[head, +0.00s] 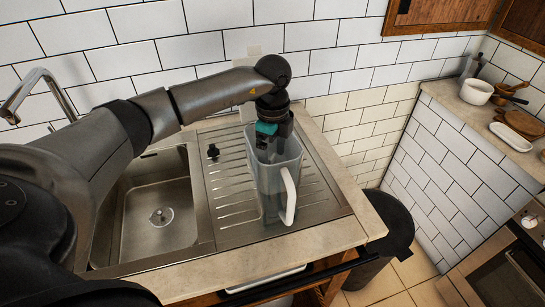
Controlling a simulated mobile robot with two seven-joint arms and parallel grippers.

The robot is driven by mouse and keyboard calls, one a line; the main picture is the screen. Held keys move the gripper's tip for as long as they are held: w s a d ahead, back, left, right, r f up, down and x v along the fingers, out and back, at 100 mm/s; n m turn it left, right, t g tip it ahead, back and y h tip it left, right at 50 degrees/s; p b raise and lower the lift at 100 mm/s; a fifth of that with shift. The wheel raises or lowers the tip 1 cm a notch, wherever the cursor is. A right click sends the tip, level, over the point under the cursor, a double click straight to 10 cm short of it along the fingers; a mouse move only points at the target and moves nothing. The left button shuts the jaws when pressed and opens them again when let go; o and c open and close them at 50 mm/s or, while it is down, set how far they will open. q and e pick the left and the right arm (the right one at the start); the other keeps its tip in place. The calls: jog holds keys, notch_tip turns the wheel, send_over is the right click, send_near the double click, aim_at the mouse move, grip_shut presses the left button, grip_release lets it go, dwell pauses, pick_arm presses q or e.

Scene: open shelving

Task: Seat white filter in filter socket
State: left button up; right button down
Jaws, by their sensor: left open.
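A clear grey jug (285,165) with a white handle (289,196) stands upright on the ribbed steel drainboard. A darker insert shows through its wall; I cannot make out the filter socket in it. My left gripper (270,153) points down into the jug's open top from above. It is open, though its fingertips are partly hidden by the jug wall. I cannot make out the white filter; it may be hidden inside the jug or behind the gripper. My right gripper is not in view.
The sink basin (146,222) lies left of the drainboard (228,195). A tap (36,88) is at far left. A white pot (476,91) and wooden items are on the right counter. A tiled wall rises behind.

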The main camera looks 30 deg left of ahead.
pick_arm(q)
notch_tip(320, 180, up, 12)
jog(key=shift+f, duration=0.2)
jog(key=shift+s+f, duration=0.1)
dwell(0.5)
